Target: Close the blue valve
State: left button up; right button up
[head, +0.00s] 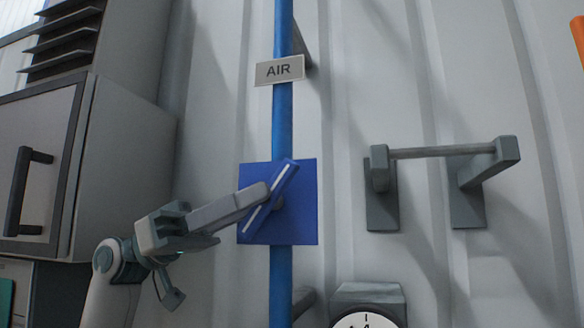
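The blue valve is a square blue plate (305,220) on the vertical blue pipe (283,125), with a blue lever (286,178) in front. The lever carries a white stripe and is tilted, its top leaning right and its lower end left. My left gripper (262,193) reaches in from the lower left. Its long grey fingers end at the lever's left side, overlapping it in the picture. I cannot tell whether they touch it or hold it. Only one finger shows clearly. My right gripper is not in view.
An AIR sign (279,70) hangs on the pipe above the valve. A grey bar on brackets (440,152) sticks out from the wall at right. A round gauge (366,318) is below. A grey cabinet (128,140) stands at left.

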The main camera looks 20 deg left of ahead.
aim_at(290, 181)
pick_arm(q)
jog(key=p+x, duration=0.3)
jog(key=x, duration=0.3)
jog(key=shift+d+r, duration=0.1)
jog(key=shift+d, duration=0.05)
jog(key=shift+d, duration=0.1)
grip_shut()
